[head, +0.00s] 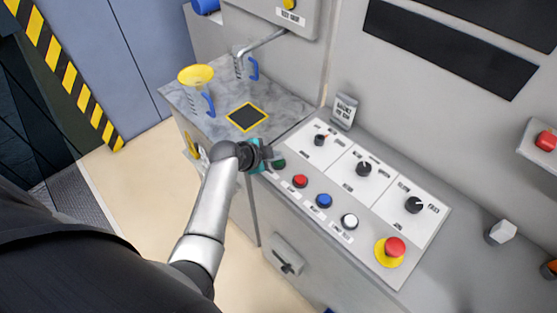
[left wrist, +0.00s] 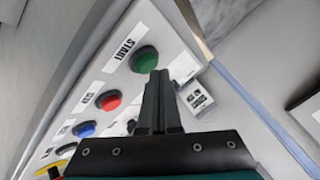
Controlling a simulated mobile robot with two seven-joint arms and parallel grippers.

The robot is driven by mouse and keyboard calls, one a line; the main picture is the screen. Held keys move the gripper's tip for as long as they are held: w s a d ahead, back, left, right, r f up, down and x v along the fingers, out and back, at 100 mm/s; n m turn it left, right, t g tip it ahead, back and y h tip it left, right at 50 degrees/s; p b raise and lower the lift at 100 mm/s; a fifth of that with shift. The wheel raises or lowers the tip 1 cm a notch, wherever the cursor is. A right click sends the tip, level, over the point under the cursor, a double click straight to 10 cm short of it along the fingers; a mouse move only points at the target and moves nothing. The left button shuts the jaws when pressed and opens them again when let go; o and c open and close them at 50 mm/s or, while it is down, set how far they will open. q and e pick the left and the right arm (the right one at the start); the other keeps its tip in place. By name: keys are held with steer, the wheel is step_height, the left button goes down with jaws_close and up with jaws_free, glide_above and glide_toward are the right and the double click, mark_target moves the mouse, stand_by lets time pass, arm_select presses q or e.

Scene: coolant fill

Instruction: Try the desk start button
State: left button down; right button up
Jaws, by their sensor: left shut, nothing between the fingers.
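The green start button (head: 279,163) is at the far left end of the button row on the sloped desk panel (head: 376,233). In the left wrist view the green button (left wrist: 145,60) sits beside a label reading START (left wrist: 122,52). My left gripper (head: 270,158) is right at this button in the head view and partly covers it. In the left wrist view my left gripper's fingers (left wrist: 158,78) are together and empty, their tips overlapping the button's edge. I cannot tell whether they touch it. My right gripper is not in view.
Red (head: 300,181), blue (head: 324,201) and white (head: 350,221) buttons continue the row, ending at a red emergency stop (head: 395,247) on yellow. Black knobs (head: 363,169) sit behind. A yellow funnel (head: 196,74) on a jug stands on the counter (head: 226,93) to the left.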

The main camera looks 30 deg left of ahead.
mark_target(275, 163)
arm_select(q)
steer(key=shift+f+b, duration=0.45)
steer(key=shift+f, duration=0.15)
stand_by(0.4)
steer(key=shift+r, duration=0.1)
steer(key=shift+r+p, duration=0.9)
steer(key=shift+p, duration=0.05)
steer(key=shift+r, duration=0.1)
step_height(275, 163, up, 5)
steer(key=p, duration=0.5)
stand_by(0.6)
